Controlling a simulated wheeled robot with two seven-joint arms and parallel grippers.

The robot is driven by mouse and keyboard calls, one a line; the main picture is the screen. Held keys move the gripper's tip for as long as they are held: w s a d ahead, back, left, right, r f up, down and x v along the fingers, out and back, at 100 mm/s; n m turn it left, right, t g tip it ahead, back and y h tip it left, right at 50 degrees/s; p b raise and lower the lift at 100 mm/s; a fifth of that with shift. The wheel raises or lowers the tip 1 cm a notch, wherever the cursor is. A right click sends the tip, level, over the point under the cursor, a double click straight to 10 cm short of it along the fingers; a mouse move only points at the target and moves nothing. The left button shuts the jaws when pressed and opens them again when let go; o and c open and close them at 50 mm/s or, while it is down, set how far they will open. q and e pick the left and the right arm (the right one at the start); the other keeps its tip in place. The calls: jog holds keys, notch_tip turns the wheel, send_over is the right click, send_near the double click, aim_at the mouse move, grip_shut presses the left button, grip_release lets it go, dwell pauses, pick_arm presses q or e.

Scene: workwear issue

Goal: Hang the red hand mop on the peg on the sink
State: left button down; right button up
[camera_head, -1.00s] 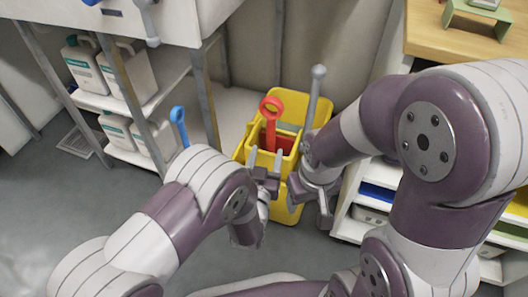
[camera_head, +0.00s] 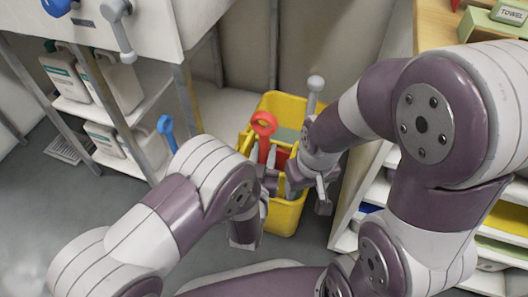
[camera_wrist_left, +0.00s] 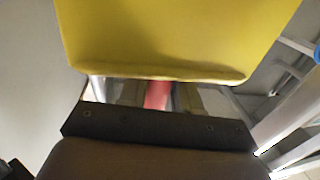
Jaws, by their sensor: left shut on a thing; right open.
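The red hand mop (camera_head: 264,124) stands in the yellow bucket (camera_head: 284,216), its ring handle up and its lower part hidden inside. My left gripper (camera_head: 263,156) is shut on its shaft just below the ring. In the left wrist view the red shaft (camera_wrist_left: 157,95) shows between the fingers, under a large yellow wall (camera_wrist_left: 170,40). My right gripper (camera_head: 308,190) is open and empty at the bucket's right side. The white sink (camera_head: 160,25) is at upper left. A grey ball-ended peg (camera_head: 122,35) and a blue rounded piece (camera_head: 57,6) stick out at its front.
A grey ball-topped lever (camera_head: 315,90) rises from the bucket. A blue ring handle (camera_head: 167,128) stands by the shelf under the sink, which holds white bottles (camera_head: 65,78). A shelf unit (camera_head: 345,215) is close on the right. Grey floor is open at lower left.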

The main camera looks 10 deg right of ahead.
pick_arm(q)
jog(key=shift+w+d+r, duration=0.2)
jog(key=shift+w+d, duration=0.3)
jog(key=shift+w, duration=0.2)
jog(key=c, duration=0.7)
grip_release()
jog(key=shift+f, duration=0.1)
